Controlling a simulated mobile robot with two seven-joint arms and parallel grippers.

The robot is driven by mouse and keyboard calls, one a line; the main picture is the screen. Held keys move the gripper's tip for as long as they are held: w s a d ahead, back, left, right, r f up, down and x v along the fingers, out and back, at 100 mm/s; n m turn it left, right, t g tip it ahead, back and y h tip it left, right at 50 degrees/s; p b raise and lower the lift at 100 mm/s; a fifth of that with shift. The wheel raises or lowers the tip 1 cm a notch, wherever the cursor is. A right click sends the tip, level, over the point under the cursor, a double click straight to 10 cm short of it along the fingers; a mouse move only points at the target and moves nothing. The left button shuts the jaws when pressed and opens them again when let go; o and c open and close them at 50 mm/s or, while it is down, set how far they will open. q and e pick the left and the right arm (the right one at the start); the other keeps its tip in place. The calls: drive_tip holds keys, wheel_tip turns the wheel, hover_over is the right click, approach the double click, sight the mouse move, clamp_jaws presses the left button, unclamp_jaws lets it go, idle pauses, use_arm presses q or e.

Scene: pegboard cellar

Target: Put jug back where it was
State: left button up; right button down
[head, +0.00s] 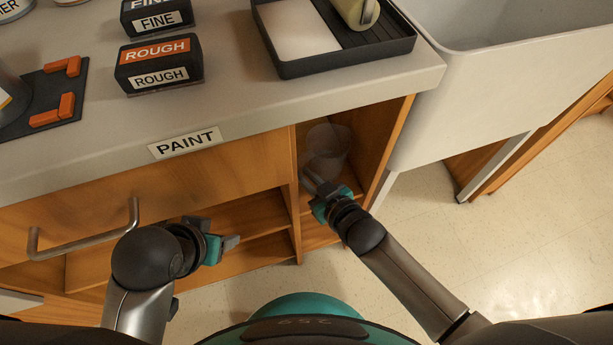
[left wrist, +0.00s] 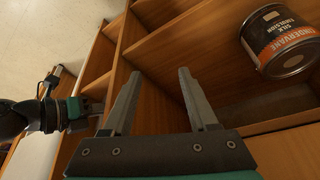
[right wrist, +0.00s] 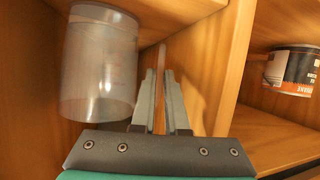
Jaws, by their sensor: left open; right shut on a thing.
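The jug (head: 327,148) is a clear, see-through vessel in the narrow right-hand compartment under the counter. In the right wrist view the jug (right wrist: 98,70) looks upright, left of my fingers. My right gripper (head: 314,184) is shut on the jug's thin handle, which shows between the fingers (right wrist: 158,75). Whether the jug's base rests on the compartment floor cannot be told. My left gripper (head: 232,243) is open and empty in front of the shelves left of that compartment; its spread fingers show in the left wrist view (left wrist: 158,84).
A paint tin (left wrist: 284,42) stands in the neighbouring compartment, beyond a wooden divider (right wrist: 226,70). Above is the counter edge with a PAINT label (head: 185,142). A white sink (head: 480,85) is at the right. A drawer handle (head: 85,236) sticks out at the left.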

drive_tip(key=shift+r, duration=0.1)
drive_tip(key=c, duration=0.9)
unclamp_jaws()
